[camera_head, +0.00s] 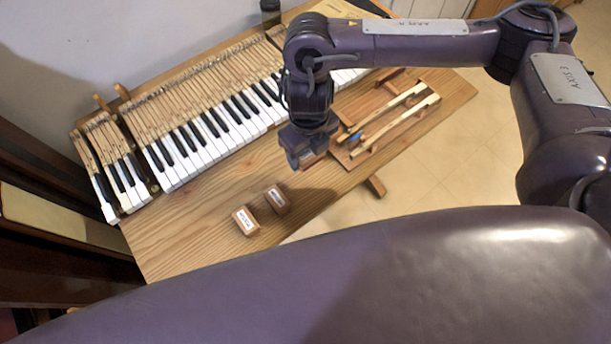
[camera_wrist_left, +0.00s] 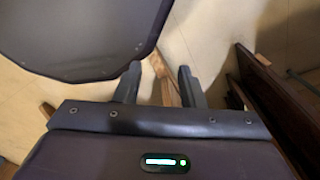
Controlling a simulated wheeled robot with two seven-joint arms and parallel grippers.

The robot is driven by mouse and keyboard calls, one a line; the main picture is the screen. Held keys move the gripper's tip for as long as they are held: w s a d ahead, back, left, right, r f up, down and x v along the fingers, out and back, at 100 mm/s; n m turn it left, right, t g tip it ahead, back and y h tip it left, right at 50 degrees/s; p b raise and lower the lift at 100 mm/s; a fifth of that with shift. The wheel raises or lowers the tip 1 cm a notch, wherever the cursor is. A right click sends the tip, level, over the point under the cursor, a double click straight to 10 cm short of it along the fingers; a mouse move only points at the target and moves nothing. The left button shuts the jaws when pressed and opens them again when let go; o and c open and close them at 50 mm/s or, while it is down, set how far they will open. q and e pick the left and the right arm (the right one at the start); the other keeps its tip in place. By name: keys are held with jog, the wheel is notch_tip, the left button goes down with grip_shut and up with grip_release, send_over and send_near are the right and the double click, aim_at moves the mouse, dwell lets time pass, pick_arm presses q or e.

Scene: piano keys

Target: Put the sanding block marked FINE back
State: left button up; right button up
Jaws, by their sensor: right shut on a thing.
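Two small wooden sanding blocks with white labels lie on the bench: one nearer the front (camera_head: 245,221) and one just behind it to the right (camera_head: 276,200). Their lettering is too small for me to read. My right gripper (camera_head: 299,162) is above the bench, right of both blocks, shut on a brown wooden piece (camera_head: 313,158) that its fingers mostly hide. I cannot read any label on this piece. My left gripper (camera_wrist_left: 158,76) shows only in the left wrist view, with its fingers apart and nothing between them, away from the blocks.
A piano keyboard (camera_head: 205,140) with black and white keys runs along the back of the wooden bench (camera_head: 185,238). A wooden rack with loose key sticks (camera_head: 392,122) stands right of my right gripper. A dark container (camera_head: 270,14) stands at the back. The front left of the bench is bare.

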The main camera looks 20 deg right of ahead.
jog(key=b, duration=0.2)
send_over(307, 182)
notch_tip(307, 182, down, 8)
jog(key=shift+f, duration=0.1)
notch_tip(307, 182, down, 4)
jog(key=shift+s+r+b, duration=0.1)
jog(key=shift+b, duration=0.5)
pick_arm(q)
jog(key=f, duration=0.1)
jog(key=a+f, duration=0.1)
jog(key=f, duration=0.1)
jog(key=shift+a+f, duration=0.2)
jog(key=shift+a, duration=0.1)
jog(key=shift+d, duration=0.1)
jog(key=shift+f, duration=0.1)
pick_arm(e)
jog(key=shift+f, duration=0.25)
jog(key=o, duration=0.9)
jog(key=shift+r, duration=0.1)
pick_arm(q)
jog(key=shift+d, duration=0.1)
pick_arm(e)
jog(key=shift+o, duration=0.2)
